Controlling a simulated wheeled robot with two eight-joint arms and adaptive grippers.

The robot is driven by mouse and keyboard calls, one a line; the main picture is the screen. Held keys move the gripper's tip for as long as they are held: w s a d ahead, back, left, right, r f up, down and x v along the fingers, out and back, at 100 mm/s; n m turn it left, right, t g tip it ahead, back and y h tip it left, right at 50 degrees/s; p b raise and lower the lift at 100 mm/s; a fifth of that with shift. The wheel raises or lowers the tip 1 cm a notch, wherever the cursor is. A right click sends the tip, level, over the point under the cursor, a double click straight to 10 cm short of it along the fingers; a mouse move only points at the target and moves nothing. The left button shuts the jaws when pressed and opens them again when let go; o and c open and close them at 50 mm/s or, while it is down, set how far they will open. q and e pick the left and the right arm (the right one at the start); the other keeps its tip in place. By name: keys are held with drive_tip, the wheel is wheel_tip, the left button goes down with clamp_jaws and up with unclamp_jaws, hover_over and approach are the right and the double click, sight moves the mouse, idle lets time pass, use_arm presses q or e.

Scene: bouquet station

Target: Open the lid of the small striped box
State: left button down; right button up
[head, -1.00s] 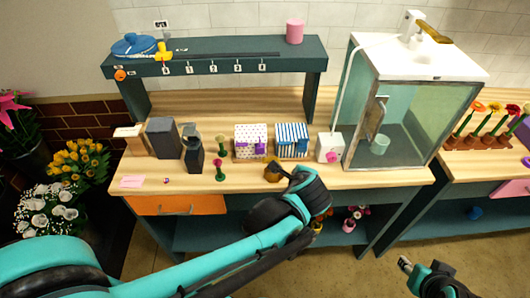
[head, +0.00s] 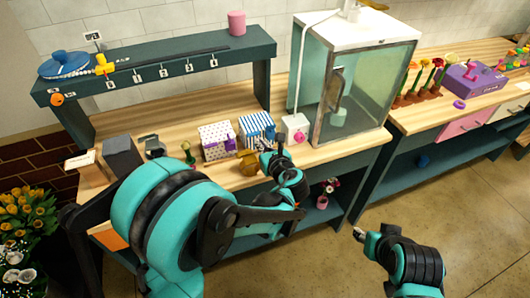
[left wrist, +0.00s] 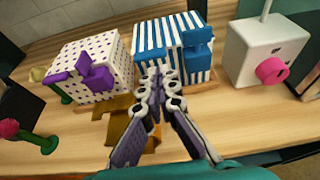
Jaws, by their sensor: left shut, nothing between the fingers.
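The small striped box (head: 257,125), white with blue stripes, sits on the wooden bench beside the spotted box. In the left wrist view the striped box (left wrist: 152,40) looks closed, with a blue clasp (left wrist: 197,52) on its front right. My left gripper (head: 266,157) is in front of the striped box. In the left wrist view its shut, empty fingertips (left wrist: 164,76) overlap the lower front of the box, left of the clasp; I cannot tell whether they touch. My right gripper (head: 360,234) hangs over the floor at the right; its finger state is unclear.
A spotted box (head: 213,146) with a purple clasp stands just left. A white box with a pink knob (head: 296,128) and a glass cabinet (head: 368,90) stand right. A gold-brown object (left wrist: 126,130) lies in front, near my left fingers.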

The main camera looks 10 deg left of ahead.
sight(258, 124)
use_arm(q)
drive_tip(key=shift+x, duration=1.3)
use_arm(e)
drive_tip(key=shift+f, duration=0.35)
